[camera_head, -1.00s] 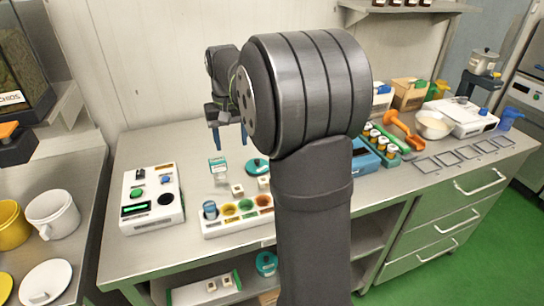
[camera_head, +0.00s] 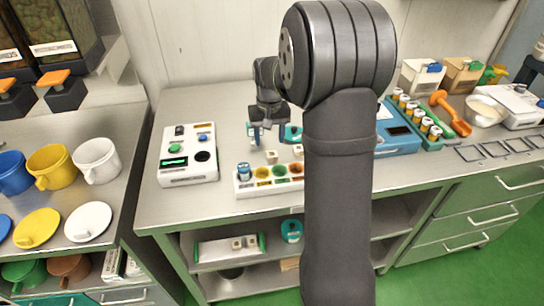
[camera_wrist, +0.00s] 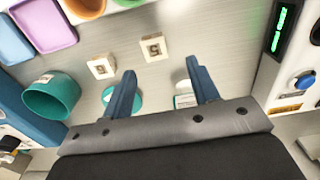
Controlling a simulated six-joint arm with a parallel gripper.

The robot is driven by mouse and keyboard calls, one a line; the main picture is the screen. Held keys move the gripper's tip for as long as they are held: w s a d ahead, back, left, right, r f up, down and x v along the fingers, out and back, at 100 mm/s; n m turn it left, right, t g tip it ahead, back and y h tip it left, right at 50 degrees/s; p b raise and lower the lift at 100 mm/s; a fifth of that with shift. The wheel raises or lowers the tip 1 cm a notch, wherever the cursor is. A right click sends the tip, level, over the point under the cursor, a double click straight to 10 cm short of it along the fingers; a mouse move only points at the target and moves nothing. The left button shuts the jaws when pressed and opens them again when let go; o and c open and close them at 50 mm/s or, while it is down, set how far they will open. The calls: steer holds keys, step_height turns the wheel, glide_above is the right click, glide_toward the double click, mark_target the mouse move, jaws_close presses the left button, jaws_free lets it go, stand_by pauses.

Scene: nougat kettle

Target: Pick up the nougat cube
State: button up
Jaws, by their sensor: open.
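Two small cream nougat cubes with dark marks lie on the steel table. In the wrist view one cube (camera_wrist: 154,47) lies ahead of the gap between my fingers and the other (camera_wrist: 101,67) lies further left. In the head view one cube (camera_head: 271,156) sits behind the tray of coloured wells, and the other (camera_head: 298,150) is partly hidden by my arm. My gripper (camera_wrist: 160,68) is open and empty, its blue fingers apart. In the head view my gripper (camera_head: 268,138) hangs above and just behind the nearer cube.
A white tray with coloured wells (camera_head: 243,188) stands in front of the cubes. A white device with a green display (camera_head: 188,178) is at left. A teal cup (camera_wrist: 52,95) lies left of my fingers.

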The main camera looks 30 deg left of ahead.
mark_target(272, 155)
steer(key=f, duration=0.2)
steer(key=d+f, duration=0.1)
steer(key=f, duration=0.1)
steer(key=shift+s+d+f, duration=0.1)
steer(key=shift+s+f, duration=0.05)
steer(key=shift+f, duration=0.6)
steer(key=c, duration=1.1)
